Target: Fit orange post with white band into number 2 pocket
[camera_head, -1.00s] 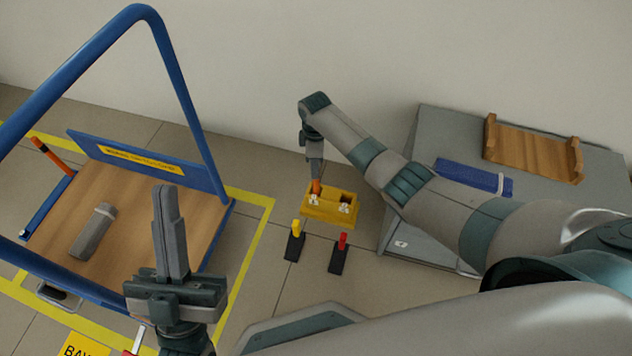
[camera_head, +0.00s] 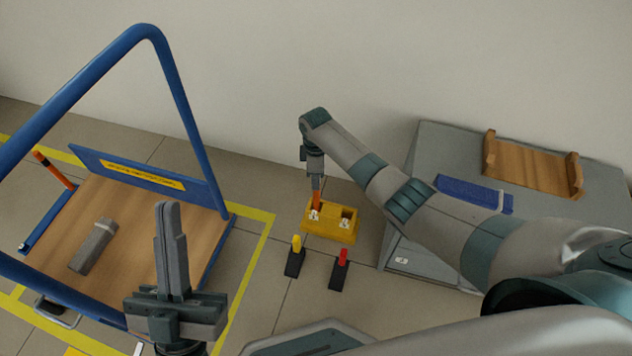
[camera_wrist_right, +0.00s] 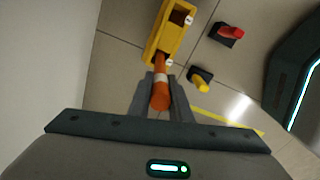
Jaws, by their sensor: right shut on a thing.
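The orange post (camera_head: 317,200) is held upright by my right gripper (camera_head: 316,187). Its white band (camera_wrist_right: 161,82) shows between the fingers in the right wrist view. The post's lower end meets the left pocket of the yellow block (camera_head: 329,232); I cannot tell how deep it sits. The block's right pocket (camera_head: 347,212) looks empty. White labels with marks stand by both pockets, but the numbers are too small to read. My right gripper (camera_wrist_right: 160,88) is shut around the post. My left gripper (camera_head: 167,205) is shut and empty, over the wooden cart deck.
A yellow peg (camera_head: 296,243) and a red peg (camera_head: 343,255) on dark bases stand in front of the block. A blue-framed cart (camera_head: 205,165) carries a grey piece (camera_head: 93,246). A grey cabinet (camera_head: 450,140) holds a wooden tray (camera_head: 530,157) and a blue item (camera_head: 474,192).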

